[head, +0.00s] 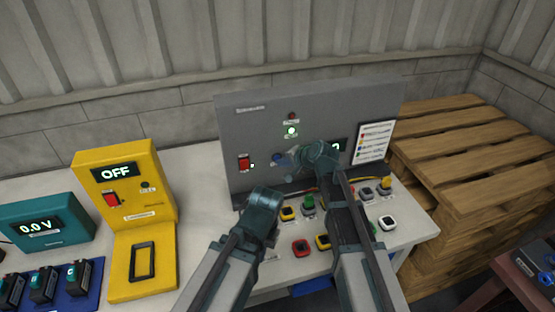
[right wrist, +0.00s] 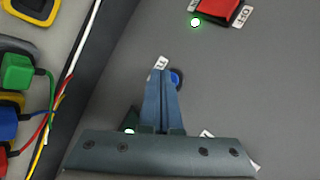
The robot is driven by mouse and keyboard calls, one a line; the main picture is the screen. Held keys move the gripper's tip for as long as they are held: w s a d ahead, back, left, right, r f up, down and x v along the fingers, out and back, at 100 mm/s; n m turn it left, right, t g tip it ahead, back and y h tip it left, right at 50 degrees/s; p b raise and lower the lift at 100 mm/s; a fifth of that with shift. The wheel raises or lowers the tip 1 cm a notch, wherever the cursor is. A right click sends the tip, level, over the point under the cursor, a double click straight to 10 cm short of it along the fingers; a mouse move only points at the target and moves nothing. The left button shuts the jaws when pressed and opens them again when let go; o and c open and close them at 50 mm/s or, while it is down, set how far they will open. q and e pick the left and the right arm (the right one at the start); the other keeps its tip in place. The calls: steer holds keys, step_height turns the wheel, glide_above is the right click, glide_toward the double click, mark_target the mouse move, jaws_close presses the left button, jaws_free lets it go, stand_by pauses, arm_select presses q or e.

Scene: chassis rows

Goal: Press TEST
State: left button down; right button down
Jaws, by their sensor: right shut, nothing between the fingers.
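The grey control panel (head: 240,120) stands upright at the back of the bench. A round blue button (right wrist: 177,79) is on its face, partly covered by my right gripper's fingers; it also shows in the head view (head: 278,158).
The panel has a red switch (head: 244,163) and a lit green lamp (head: 291,131). A yellow unit reading OFF (head: 115,173) stands left, wooden pallets (head: 465,135) right.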

steer(key=s+d, duration=0.2)
steer(key=s, duration=0.3)
steer(key=shift+s, duration=0.35)
stand_by(0.6)
steer(key=s+d+f+n+g+h, duration=0.1)
steer(key=s+f+n+g+h, duration=0.1)
steer(key=s, duration=0.6)
steer(key=s+d+f+n+g+h, duration=0.2)
steer(key=s+n, duration=0.3)
steer(key=s, duration=0.3)
steer(key=s+d+f+n+g+h, duration=0.1)
steer(key=s+f+n+g+h, duration=0.2)
steer(key=s, duration=0.5)
steer(key=shift+d+f+n+g+h, duration=0.15)
steer(key=shift+f+n+g+h, duration=0.1)
steer(key=shift+n+g+h, duration=0.25)
stand_by(1.0)
